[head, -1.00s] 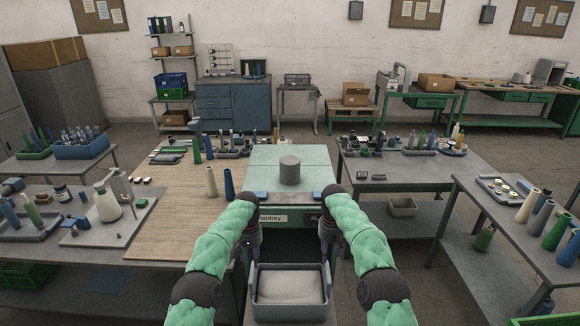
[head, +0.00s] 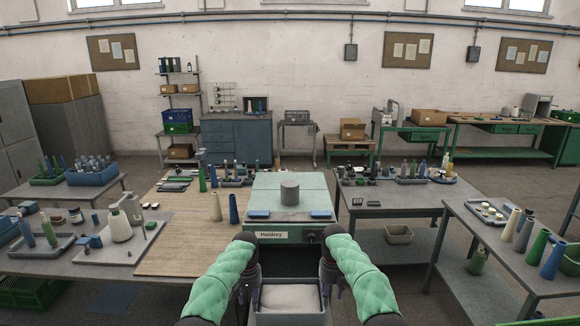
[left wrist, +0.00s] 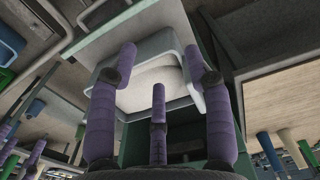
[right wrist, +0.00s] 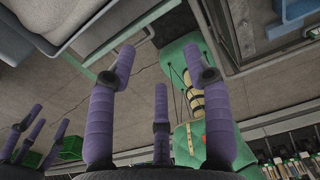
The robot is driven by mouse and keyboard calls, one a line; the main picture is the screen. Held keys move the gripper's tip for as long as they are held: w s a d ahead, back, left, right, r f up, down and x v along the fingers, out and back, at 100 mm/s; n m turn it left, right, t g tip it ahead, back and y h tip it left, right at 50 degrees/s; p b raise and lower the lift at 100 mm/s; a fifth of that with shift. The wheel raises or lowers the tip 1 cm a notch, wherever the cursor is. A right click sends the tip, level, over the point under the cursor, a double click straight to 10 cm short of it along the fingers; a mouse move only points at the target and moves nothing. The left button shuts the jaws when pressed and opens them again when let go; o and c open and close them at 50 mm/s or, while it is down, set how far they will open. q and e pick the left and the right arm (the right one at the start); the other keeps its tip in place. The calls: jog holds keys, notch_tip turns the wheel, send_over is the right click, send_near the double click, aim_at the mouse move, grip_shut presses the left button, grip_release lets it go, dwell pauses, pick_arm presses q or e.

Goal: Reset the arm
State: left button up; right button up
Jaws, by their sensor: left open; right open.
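My left gripper (head: 246,285) hangs low at the left side of a grey bin with pale contents, in front of the green machine. In the left wrist view its purple fingers (left wrist: 157,75) are spread and empty, with the bin (left wrist: 150,90) beyond them. My right gripper (head: 330,285) hangs at the bin's right side. In the right wrist view its purple fingers (right wrist: 160,75) are spread and hold nothing, with floor beyond. Both arms have green padded sleeves and reach down towards the bin.
The green-topped machine (head: 262,194) with a grey cylinder (head: 290,192) stands just ahead. A table with a wooden mat (head: 180,240) and cones is at left. Grey tables (head: 400,200) with cones and trays stand at right. Floor between the right tables shows free room.

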pick_arm(q)
jog(key=s+d+f+h+b, duration=0.1)
jog(key=s+d+f+h, duration=0.1)
jog(key=s+f, duration=0.8)
jog(key=s+d+f+h+b, duration=0.1)
jog(key=s+f, duration=0.5)
jog(key=f, duration=0.8)
pick_arm(e)
jog(key=s+a+f+m+y, duration=0.2)
jog(key=s+f+m, duration=0.65)
jog(key=f, duration=0.45)
jog(key=s+a+f+m+y, duration=0.1)
jog(key=s+f+m, duration=0.7)
jog(key=f, duration=0.5)
pick_arm(q)
jog(key=s+f+n+h+b, duration=0.1)
jog(key=s+f+n+b, duration=0.1)
jog(key=s, duration=2.6)
jog(key=shift+s+d+f+b, duration=0.2)
jog(key=shift+f+b, duration=0.1)
jog(key=shift+f, duration=0.6)
pick_arm(e)
jog(key=s+f+m, duration=0.2)
jog(key=s+m, duration=0.9)
jog(key=s, duration=0.3)
jog(key=s+f+m+y, duration=0.1)
jog(key=s+f+m, duration=0.1)
jog(key=s+m, duration=0.9)
jog(key=s, duration=0.3)
jog(key=shift+a+f, duration=0.2)
